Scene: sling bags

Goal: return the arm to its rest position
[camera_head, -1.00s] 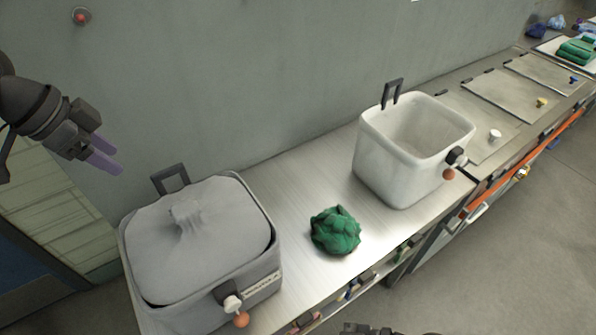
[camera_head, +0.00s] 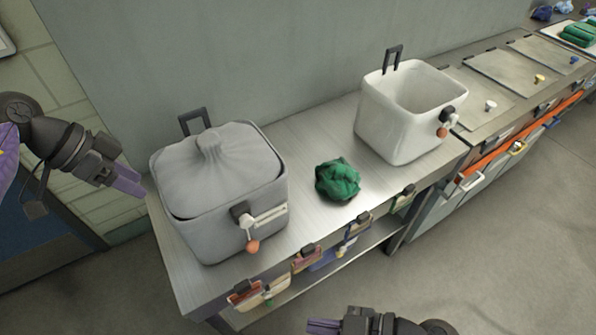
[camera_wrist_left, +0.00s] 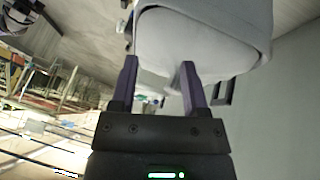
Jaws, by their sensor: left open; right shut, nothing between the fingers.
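My left gripper (camera_head: 131,182) is open and empty in the head view, raised to the left of the grey bin and apart from it. In the left wrist view, its two purple fingers (camera_wrist_left: 160,66) are spread, with the grey bin (camera_wrist_left: 225,25) beyond them at the top. My right gripper (camera_head: 322,326) is shut and empty at the bottom edge of the head view, in front of the counter. The lower part of my right arm is cut off by the frame.
Floor in front is clear; tags and handles line the counter's front edge.

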